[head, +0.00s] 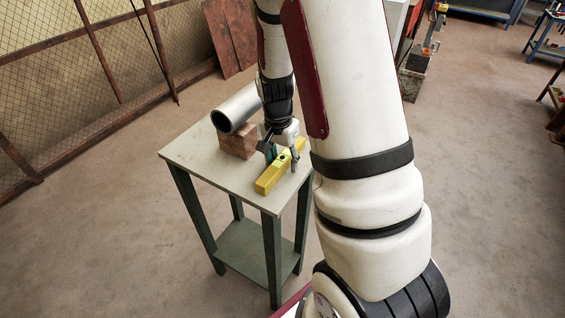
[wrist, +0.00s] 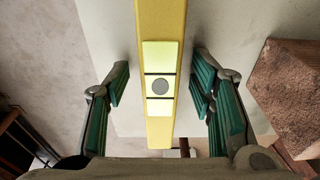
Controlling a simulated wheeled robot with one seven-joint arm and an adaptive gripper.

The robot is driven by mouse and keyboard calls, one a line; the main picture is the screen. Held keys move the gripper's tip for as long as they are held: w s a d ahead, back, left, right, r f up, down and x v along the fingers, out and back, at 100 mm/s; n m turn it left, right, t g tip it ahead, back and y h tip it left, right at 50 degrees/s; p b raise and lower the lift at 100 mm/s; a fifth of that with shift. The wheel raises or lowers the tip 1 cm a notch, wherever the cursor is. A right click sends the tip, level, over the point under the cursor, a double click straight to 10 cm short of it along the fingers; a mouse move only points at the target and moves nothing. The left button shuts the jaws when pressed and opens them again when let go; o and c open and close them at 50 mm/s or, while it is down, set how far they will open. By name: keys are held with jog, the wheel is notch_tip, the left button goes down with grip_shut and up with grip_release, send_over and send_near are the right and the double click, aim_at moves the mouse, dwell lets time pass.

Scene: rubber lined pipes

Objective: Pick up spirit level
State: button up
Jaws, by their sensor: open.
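The yellow spirit level (head: 271,178) lies on the small table (head: 187,158), near its right edge in the head view. In the wrist view the spirit level (wrist: 159,22) runs up the middle, with its pale vial window and a dark round spot between two black lines. My gripper (head: 281,164) is at the level on the table. In the wrist view my gripper (wrist: 160,88) is open, with its green-padded fingers on either side of the level and a gap on both sides. Part of the level is hidden behind my gripper in the head view.
A brown block (head: 237,141) stands close beside my gripper, with a grey pipe (head: 237,108) resting on or against it. The block also shows at the right of the wrist view (wrist: 290,90). A mesh fence (head: 60,90) stands behind left. The floor around the table is clear.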

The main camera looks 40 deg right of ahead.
grip_shut()
jog(key=shift+r, duration=0.15)
